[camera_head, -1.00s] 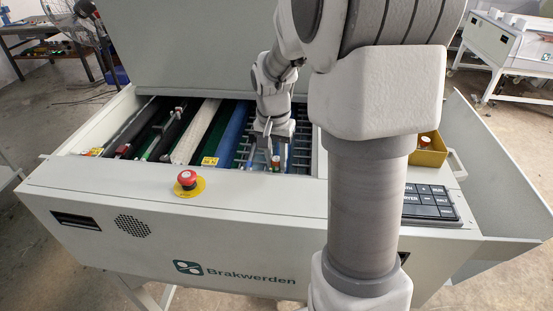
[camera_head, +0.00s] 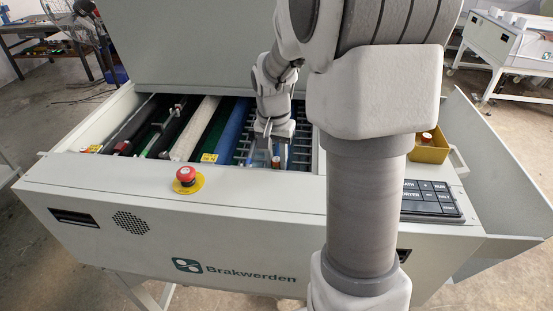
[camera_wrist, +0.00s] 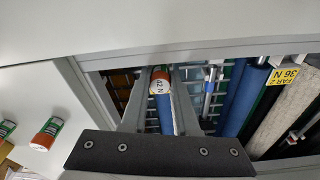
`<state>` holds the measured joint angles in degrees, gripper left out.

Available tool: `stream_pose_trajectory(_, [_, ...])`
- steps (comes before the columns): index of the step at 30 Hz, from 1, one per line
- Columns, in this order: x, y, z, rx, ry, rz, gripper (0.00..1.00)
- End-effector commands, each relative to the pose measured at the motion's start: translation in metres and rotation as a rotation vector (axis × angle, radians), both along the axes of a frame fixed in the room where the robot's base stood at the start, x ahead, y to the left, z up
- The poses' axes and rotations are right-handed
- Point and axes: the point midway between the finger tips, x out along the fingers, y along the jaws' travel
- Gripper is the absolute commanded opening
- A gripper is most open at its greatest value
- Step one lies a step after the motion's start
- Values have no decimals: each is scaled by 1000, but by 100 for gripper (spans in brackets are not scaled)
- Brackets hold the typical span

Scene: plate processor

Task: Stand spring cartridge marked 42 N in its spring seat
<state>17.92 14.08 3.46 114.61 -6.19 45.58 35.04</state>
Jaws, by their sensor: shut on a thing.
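My gripper (camera_wrist: 160,76) is shut on the spring cartridge marked 42 N (camera_wrist: 160,86), which has a white label and an orange-red and green end. The cartridge sits between the two fingers over the open bay of the machine. In the head view my gripper (camera_head: 275,146) reaches into the right part of the bay, and the cartridge's orange end (camera_head: 276,162) shows just behind the front panel. A spring seat under the cartridge cannot be made out. A yellow label reading FAR 2, 36 N (camera_wrist: 283,75) lies to the right in the wrist view.
Rollers, including a blue one (camera_head: 233,131) and a pale one (camera_head: 196,130), fill the bay left of my gripper. The front panel with a red stop button (camera_head: 185,174) borders it. A yellow bin (camera_head: 430,154) stands right. Loose cartridges (camera_wrist: 46,134) show left in the wrist view.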

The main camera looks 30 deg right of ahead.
Motion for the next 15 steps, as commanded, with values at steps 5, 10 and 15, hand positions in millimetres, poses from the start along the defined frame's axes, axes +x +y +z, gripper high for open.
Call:
stream_pose_trajectory(5, [0, 0, -5, 0, 0, 0, 0])
stream_pose_trajectory(10, [0, 0, -8, 0, 0, 0, 0])
stream_pose_trajectory(15, [0, 0, -10, 0, 0, 0, 34])
